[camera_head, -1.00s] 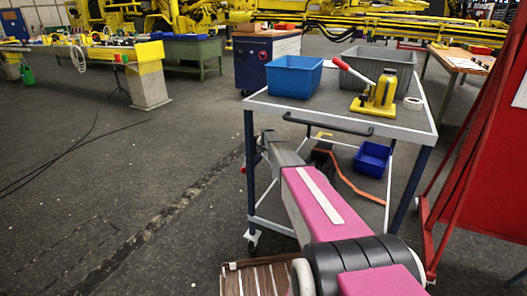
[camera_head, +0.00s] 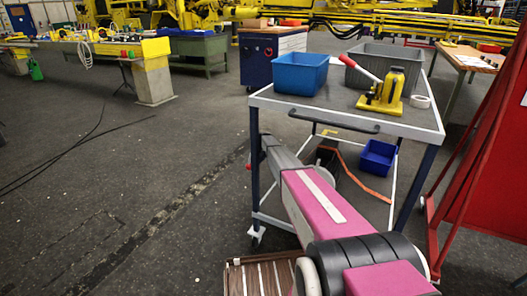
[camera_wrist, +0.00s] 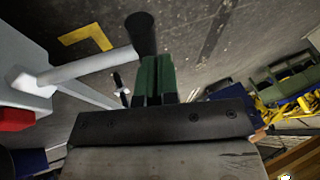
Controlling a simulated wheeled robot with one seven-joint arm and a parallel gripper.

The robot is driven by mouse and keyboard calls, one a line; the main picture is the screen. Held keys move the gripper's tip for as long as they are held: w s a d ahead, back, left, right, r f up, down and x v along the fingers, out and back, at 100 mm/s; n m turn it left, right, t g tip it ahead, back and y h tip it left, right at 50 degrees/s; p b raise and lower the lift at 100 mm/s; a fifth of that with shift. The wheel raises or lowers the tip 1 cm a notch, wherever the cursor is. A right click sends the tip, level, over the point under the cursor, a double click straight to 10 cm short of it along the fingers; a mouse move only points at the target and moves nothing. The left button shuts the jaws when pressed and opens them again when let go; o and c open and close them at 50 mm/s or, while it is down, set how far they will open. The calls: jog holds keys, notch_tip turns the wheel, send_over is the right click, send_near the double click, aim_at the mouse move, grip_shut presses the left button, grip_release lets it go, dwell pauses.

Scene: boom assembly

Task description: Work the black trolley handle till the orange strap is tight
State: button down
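The trolley (camera_head: 281,104) stands ahead, with a black handle (camera_head: 335,123) along its near top edge. In the wrist view, a black cylinder (camera_wrist: 140,32), which looks like the handle, joins a pale rod just past my fingertips. My gripper (camera_wrist: 157,60) has green finger pads side by side with hardly any gap. They are beside the cylinder's lower end, and contact cannot be told. In the head view my arm reaches the trolley's left front corner, and the fingers do not show clearly. An orange strap (camera_head: 365,182) runs slack and bent over the lower shelf.
The trolley top holds a blue bin (camera_head: 297,74), a grey bin (camera_head: 372,55), a yellow jack with a red lever (camera_head: 384,96) and a tape roll (camera_head: 420,101). A small blue box (camera_head: 376,157) is below. A red frame (camera_head: 480,160) stands close right. Floor to the left is mostly clear.

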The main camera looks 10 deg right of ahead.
jog(key=shift+w+a+f, duration=0.1)
jog(key=shift+a+f, duration=0.05)
jog(key=shift+f, duration=0.6)
jog(key=shift+w+a+f, duration=0.15)
jog(key=shift+f, duration=0.55)
jog(key=shift+w+a+f, duration=0.1)
jog(key=shift+a+f, duration=0.05)
jog(key=shift+f, duration=0.6)
jog(key=shift+s+r, duration=0.1)
jog(key=a+v, duration=0.1)
jog(key=v, duration=0.9)
jog(key=shift+d+r, duration=0.3)
jog(key=shift+d, duration=0.25)
jog(key=shift+r, duration=0.1)
jog(key=s+d+r+g+y, duration=0.1)
jog(key=d+r+g+y, duration=0.1)
jog(key=d+r, duration=0.6)
notch_tip(320, 180, up, 4)
jog(key=shift+r+m+y, duration=0.1)
jog(key=shift+m+y, duration=0.2)
jog(key=shift+y, duration=0.4)
